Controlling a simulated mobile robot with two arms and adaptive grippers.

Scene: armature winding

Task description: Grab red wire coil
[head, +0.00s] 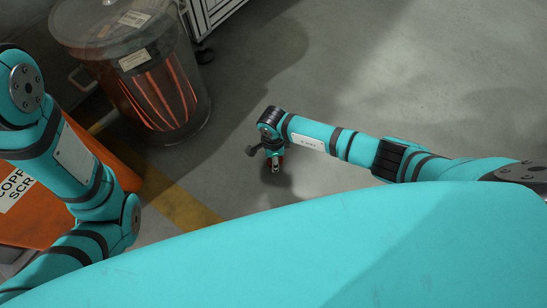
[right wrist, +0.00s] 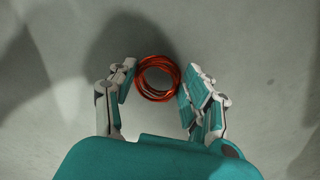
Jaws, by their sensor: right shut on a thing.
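The red wire coil (right wrist: 158,92) is a round bundle of copper-red loops. In the right wrist view it sits between the two fingers of my right gripper (right wrist: 160,78), which is shut on it. In the head view my right gripper (head: 274,166) hangs at the end of the outstretched right arm, over the grey floor.
A clear round bin (head: 190,60) with copper-coloured strands stands at upper left. An orange container (head: 50,222) with a partly hidden scrap label is behind my left arm. A white wheeled cabinet (head: 205,14) stands at the top. Grey floor (head: 350,75) on the right is open.

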